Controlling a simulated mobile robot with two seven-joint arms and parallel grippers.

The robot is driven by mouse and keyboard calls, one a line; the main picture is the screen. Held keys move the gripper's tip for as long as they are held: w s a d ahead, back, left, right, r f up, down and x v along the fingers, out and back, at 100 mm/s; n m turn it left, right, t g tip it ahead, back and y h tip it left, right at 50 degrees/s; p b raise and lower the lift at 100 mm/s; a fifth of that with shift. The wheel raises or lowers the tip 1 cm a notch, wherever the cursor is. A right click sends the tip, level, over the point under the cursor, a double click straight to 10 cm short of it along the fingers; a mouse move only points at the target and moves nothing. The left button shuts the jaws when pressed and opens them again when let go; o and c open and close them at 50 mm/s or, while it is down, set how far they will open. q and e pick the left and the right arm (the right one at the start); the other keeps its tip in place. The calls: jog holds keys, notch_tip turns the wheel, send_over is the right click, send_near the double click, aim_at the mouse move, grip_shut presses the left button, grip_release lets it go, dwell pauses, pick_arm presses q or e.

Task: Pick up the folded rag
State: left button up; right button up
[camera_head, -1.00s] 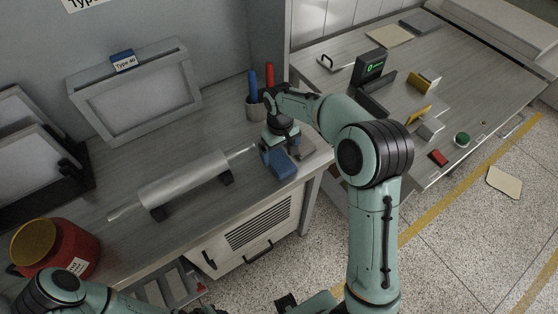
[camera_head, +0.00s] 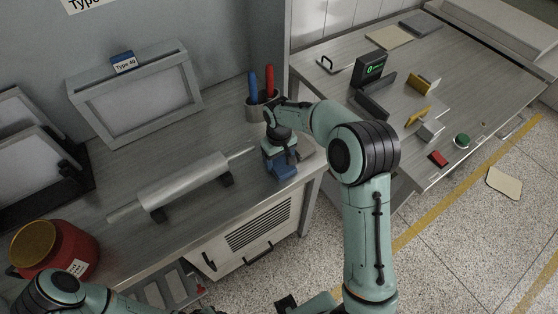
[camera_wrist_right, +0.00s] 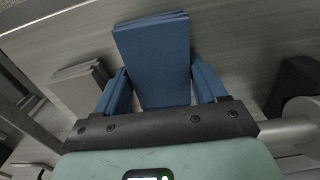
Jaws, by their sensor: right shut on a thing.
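The folded rag is a flat blue stack of layers (camera_wrist_right: 153,58) in the right wrist view, between the two blue fingers of my right gripper (camera_wrist_right: 162,88). The gripper is shut on it, with the layered far edge sticking out past the fingertips. In the head view the blue rag (camera_head: 284,172) shows below my right gripper (camera_head: 279,160), near the front right corner of the grey bench (camera_head: 120,190). I cannot tell whether the rag is clear of the bench top. My left arm shows only at the lower left, and its gripper is out of view.
A beige stack (camera_wrist_right: 78,88) lies beside the rag. A cup (camera_head: 254,112) with red and blue handles stands behind the gripper. A metal roller on a stand (camera_head: 185,185) lies to the left, with a red can (camera_head: 60,255) further left. A second table (camera_head: 465,80) stands right.

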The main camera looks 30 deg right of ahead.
aim_at(279, 160)
jog(key=shift+r, duration=0.1)
pick_arm(q)
jog(key=w+r+p, duration=0.2)
jog(key=r, duration=0.1)
jog(key=shift+w+r, duration=0.15)
jog(key=shift+w, duration=0.2)
pick_arm(e)
notch_tip(279, 160, up, 20)
jog(key=o, duration=0.4)
jog(key=c, duration=0.3)
